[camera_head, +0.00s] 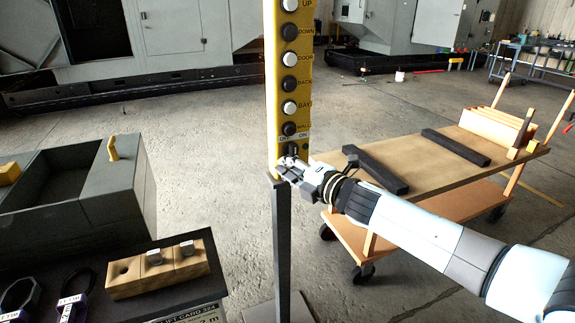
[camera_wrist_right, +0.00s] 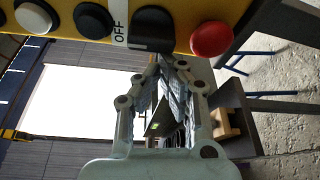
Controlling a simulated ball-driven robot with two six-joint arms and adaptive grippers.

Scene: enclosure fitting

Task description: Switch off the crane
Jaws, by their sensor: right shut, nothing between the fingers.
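The yellow crane control box (camera_head: 271,75) stands on a dark post, with a column of black and white buttons. Near its bottom is a black switch (camera_head: 293,149) under a plate marked OFF and ON; I cannot tell which way it points. In the wrist view the black switch (camera_wrist_right: 152,28) sits between the OFF plate (camera_wrist_right: 119,25) and a red button (camera_wrist_right: 212,38). My right gripper (camera_head: 284,164) is shut and empty at the box's lower end. In the wrist view its fingertips (camera_wrist_right: 168,62) are close to the switch; contact is unclear. My left gripper is out of view.
A wooden cart (camera_head: 457,196) with dark bars stands at the right, behind my right arm. A grey open enclosure (camera_head: 75,213) and a wooden block with pegs (camera_head: 160,277) are at the left. Bare concrete floor lies between them.

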